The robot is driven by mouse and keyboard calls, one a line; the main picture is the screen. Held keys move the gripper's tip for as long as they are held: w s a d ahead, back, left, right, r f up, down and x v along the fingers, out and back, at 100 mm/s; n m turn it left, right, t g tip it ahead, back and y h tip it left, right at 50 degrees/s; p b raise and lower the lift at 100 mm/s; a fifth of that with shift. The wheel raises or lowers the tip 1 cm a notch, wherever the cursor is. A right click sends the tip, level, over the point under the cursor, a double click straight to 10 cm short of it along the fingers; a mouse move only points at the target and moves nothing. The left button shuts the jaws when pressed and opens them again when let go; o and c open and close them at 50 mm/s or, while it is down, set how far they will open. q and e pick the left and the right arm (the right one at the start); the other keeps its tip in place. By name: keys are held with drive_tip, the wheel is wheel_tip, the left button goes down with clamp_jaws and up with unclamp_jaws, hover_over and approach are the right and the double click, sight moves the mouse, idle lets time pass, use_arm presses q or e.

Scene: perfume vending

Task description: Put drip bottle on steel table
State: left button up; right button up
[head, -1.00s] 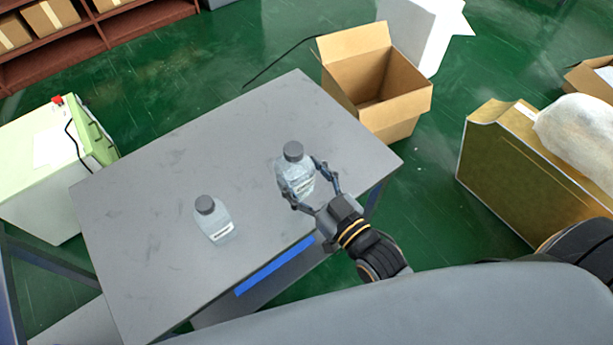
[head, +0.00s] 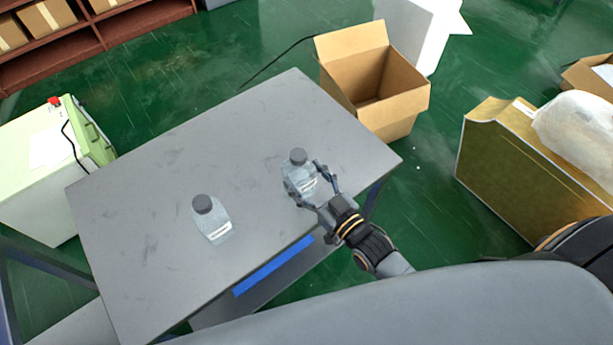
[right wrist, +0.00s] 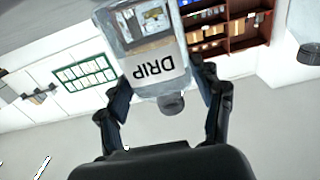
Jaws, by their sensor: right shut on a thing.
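A clear drip bottle (head: 301,179) with a grey cap stands upright at the right part of the grey steel table (head: 150,215) in the head view. My right gripper (head: 311,184) is shut on it from the near side, a finger on each flank. I cannot tell whether its base touches the tabletop. In the right wrist view the bottle (right wrist: 156,55) sits between the fingers, its white label reading DRIP and its cap toward the picture bottom. A second, similar bottle (head: 213,222) stands on the table to the left. My left gripper is not in view.
An open cardboard box (head: 385,112) stands on the green floor beyond the table's right end. A tan box (head: 510,165) with a wrapped white bundle (head: 578,132) is at right. A pale green cabinet (head: 55,165) is at left. Much of the tabletop is clear.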

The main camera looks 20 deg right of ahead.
drive_tip(key=o, duration=1.8)
drive_tip(key=shift+f, duration=0.1)
drive_tip(key=b+v, duration=0.1)
drive_tip(key=v, duration=1.1)
drive_tip(key=s+d+f+g+h, duration=0.1)
drive_tip(key=s+d+f+g, duration=0.1)
drive_tip(key=f, duration=0.8)
drive_tip(key=s+d+f+m+g+h, duration=0.1)
drive_tip(key=s+d+f+g+h, duration=0.15)
drive_tip(key=f, duration=0.65)
drive_tip(key=s+d+f+g+h, duration=0.1)
drive_tip(key=f+g, duration=0.2)
drive_tip(key=f, duration=0.7)
drive_tip(key=s+f+g, duration=0.2)
drive_tip(key=s+f, duration=0.3)
drive_tip(key=s, duration=0.1)
drive_tip(key=s+f+g+h, duration=0.1)
drive_tip(key=s+f+g, duration=0.2)
drive_tip(key=s+f, duration=0.3)
drive_tip(key=s+d+f+g, duration=0.1)
drive_tip(key=s+f+g, duration=0.2)
drive_tip(key=s+f, duration=0.2)
drive_tip(key=shift+s+f+m+g+h, duration=0.15)
drive_tip(key=shift+s+h, duration=0.05)
drive_tip(key=shift+s, duration=0.65)
drive_tip(key=shift+s+f+m+g+h, duration=0.1)
drive_tip(key=shift+s+m+h, duration=0.05)
drive_tip(key=shift+s, duration=0.65)
